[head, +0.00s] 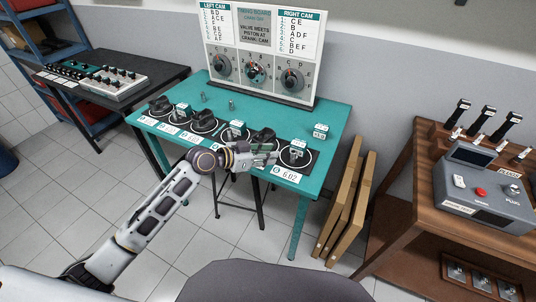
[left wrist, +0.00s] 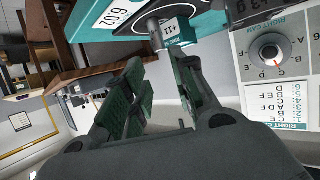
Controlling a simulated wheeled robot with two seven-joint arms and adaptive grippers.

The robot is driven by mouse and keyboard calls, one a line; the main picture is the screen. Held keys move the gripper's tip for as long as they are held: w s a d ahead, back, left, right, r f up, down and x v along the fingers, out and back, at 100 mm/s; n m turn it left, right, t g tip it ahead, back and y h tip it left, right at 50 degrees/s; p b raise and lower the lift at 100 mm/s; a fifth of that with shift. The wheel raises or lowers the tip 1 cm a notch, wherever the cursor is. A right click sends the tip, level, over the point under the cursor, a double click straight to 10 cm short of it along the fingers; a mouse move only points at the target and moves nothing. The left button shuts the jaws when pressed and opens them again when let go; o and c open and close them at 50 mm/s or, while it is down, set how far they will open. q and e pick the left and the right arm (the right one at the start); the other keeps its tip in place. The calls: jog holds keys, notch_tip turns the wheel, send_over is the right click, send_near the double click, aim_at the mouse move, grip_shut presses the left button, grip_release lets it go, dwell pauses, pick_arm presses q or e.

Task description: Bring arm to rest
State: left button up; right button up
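My left arm comes in from the left in the head view and reaches over the front edge of the teal table (head: 330,117). My left gripper (head: 274,154) is over the table's front right part, close to the last round black station with a small teal-and-white block (head: 297,149). In the left wrist view the two fingers of the left gripper (left wrist: 162,72) stand apart with nothing between them. A labelled block (left wrist: 176,32) on the table edge shows beyond the fingertips. My right arm and gripper are not in view.
Several black round stations with knobs and blocks line the table. A dial board (head: 260,50) stands behind. A dark bench with a control panel (head: 98,82) is at left. Flat boards (head: 345,215) lean beside a wooden bench (head: 405,205) with a grey console (head: 480,185). Tiled floor lies in front.

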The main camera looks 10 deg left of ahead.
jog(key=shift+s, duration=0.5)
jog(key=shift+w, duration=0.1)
